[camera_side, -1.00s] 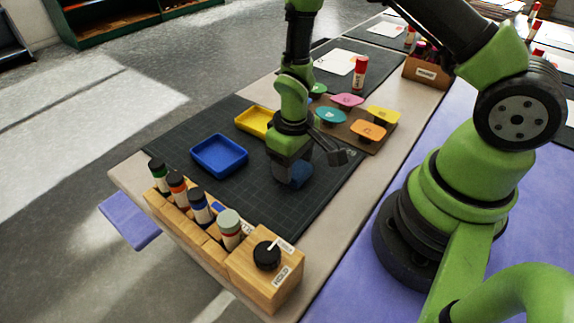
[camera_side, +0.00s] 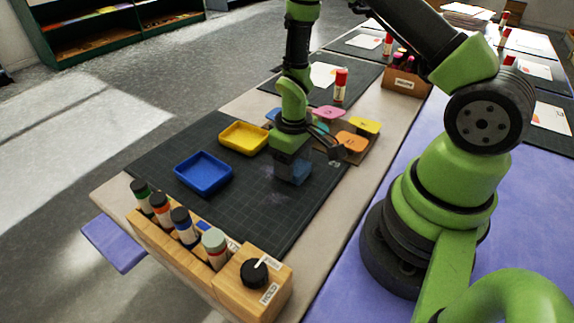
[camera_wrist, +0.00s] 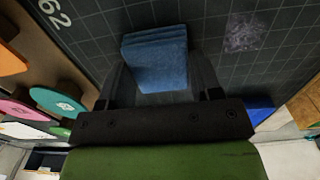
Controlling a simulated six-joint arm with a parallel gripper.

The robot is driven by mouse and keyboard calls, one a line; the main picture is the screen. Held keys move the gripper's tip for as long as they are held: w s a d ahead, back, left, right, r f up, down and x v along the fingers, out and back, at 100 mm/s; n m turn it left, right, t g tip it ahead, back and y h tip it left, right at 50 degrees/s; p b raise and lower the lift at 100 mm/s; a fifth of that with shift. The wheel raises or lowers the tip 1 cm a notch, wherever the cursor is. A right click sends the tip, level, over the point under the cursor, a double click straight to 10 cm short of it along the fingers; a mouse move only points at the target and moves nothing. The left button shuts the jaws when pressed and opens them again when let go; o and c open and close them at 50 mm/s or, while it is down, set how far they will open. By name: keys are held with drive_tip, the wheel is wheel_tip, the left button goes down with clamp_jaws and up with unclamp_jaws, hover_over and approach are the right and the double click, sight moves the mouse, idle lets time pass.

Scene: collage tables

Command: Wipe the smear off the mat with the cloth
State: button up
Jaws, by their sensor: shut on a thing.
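My gripper (camera_side: 292,162) is shut on a folded blue cloth (camera_wrist: 157,62) and points down over the dark gridded mat (camera_side: 260,218). In the side view the cloth (camera_side: 295,175) shows below the jaws, at or just above the mat; I cannot tell if it touches. A faint pale purple smear (camera_wrist: 244,34) lies on the mat, to the right of the cloth in the wrist view and apart from it. In the side view the smear (camera_side: 278,198) is a dim patch just in front of the gripper.
A blue tray (camera_side: 203,187) and a yellow tray (camera_side: 245,150) sit on the mat's left. A board with coloured pads (camera_side: 352,142) is behind right of the gripper. A wooden bottle rack (camera_side: 190,250) and a knob box (camera_side: 255,290) line the front edge. The mat's front middle is clear.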

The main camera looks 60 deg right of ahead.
sight(249, 199)
drive_tip(key=shift+w, duration=0.9)
drive_tip(key=shift+a+f, duration=0.1)
drive_tip(key=shift+a, duration=2.9)
drive_tip(key=shift+s+a+r, duration=0.1)
drive_tip(key=shift+a, duration=1.15)
drive_tip(key=shift+a+r, duration=0.1)
drive_tip(key=shift+a, duration=1.1)
drive_tip(key=shift+w+f, duration=0.1)
drive_tip(key=shift+w, duration=0.7)
drive_tip(key=shift+w+d+f, duration=0.1)
drive_tip(key=shift+d, duration=5.45)
drive_tip(key=shift+r, duration=2.55)
